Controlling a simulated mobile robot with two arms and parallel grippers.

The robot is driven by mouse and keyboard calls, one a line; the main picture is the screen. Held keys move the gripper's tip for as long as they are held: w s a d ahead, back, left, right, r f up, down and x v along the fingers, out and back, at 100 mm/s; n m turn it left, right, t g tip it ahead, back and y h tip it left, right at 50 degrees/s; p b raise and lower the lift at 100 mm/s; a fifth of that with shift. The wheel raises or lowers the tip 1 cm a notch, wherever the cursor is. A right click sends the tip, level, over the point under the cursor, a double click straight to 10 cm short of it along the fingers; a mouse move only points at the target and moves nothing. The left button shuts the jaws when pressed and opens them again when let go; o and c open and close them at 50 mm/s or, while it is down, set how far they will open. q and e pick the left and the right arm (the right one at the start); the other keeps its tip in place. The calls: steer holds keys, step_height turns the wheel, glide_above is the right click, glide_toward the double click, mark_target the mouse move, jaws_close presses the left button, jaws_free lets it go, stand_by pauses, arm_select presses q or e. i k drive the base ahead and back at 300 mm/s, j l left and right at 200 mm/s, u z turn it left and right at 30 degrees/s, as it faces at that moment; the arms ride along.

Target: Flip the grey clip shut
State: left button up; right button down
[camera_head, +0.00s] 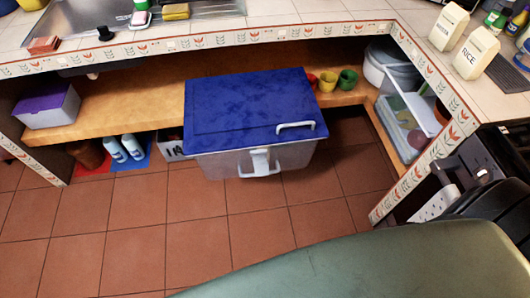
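A large storage box with pale grey walls (215,165) and a blue lid (240,100) sits on the wooden shelf below the counter and juts out over the floor. The lid lies over the box top, with a pale handle (296,125) near its front right corner. The grey clip (260,162) is at the middle of the box's front wall. Its lower loop sticks out and down, away from the lid edge; its exact angle is hard to tell. Neither of my grippers can be made out in the head view.
A purple-lidded box (50,106) stands at left on the shelf. Coloured cups (328,81) stand right of the blue lid. A green rounded surface (370,265) fills the bottom right. Black objects (485,185) crowd the right. The tiled floor (140,235) in front is clear.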

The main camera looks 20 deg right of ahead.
mark_target(261, 167)
steer(key=j+z, duration=0.15)
steer(key=z, duration=0.25)
steer(key=j+z, duration=0.15)
steer(key=z, duration=0.25)
steer(key=j+z, duration=0.1)
steer(key=z, duration=0.3)
steer(key=j+z, duration=0.15)
steer(key=z, duration=0.25)
